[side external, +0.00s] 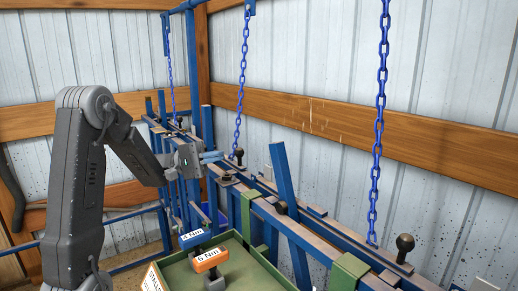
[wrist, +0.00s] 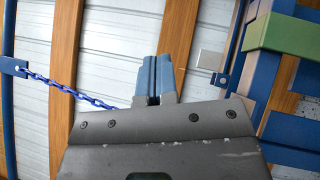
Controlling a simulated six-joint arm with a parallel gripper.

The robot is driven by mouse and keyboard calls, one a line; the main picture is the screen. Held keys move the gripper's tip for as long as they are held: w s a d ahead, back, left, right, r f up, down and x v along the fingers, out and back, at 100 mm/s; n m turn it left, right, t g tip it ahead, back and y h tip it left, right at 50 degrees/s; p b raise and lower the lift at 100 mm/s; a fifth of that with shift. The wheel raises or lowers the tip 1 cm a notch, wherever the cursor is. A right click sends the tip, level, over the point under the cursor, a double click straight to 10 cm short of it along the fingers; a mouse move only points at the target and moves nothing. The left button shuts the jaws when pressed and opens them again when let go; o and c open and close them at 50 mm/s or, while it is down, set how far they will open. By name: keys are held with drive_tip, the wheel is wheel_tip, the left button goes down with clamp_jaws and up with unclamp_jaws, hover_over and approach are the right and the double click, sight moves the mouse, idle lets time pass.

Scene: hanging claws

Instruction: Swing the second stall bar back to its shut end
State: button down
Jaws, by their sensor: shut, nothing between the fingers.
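My gripper (side external: 213,156) is shut and empty, its blue fingers level above the blue rail; the fingers also show pressed together in the wrist view (wrist: 153,78). A blue stall bar (side external: 287,200) stands tilted across the rail to the right of my gripper, its top leaning left. Another blue bar (side external: 206,125) stands upright just behind my gripper, and more blue bars (side external: 163,105) stand farther left. I cannot tell which bar counts as second. My gripper appears apart from the tilted bar. In the wrist view a blue bar (wrist: 281,88) lies to the right of the fingers.
Blue chains (side external: 378,130) hang over the rail; one shows left in the wrist view (wrist: 70,92). Green blocks (side external: 349,272) and black ball knobs (side external: 405,243) sit along the rail. A green tray (side external: 243,246) in front holds tools labelled 4 Nm (side external: 192,235) and 6 Nm (side external: 210,259).

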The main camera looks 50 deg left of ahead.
drive_tip(key=s+d+r+x, duration=0.1)
drive_tip(key=x, duration=1.1)
drive_tip(key=shift+s+d, duration=0.2)
drive_tip(key=shift+d, duration=0.2)
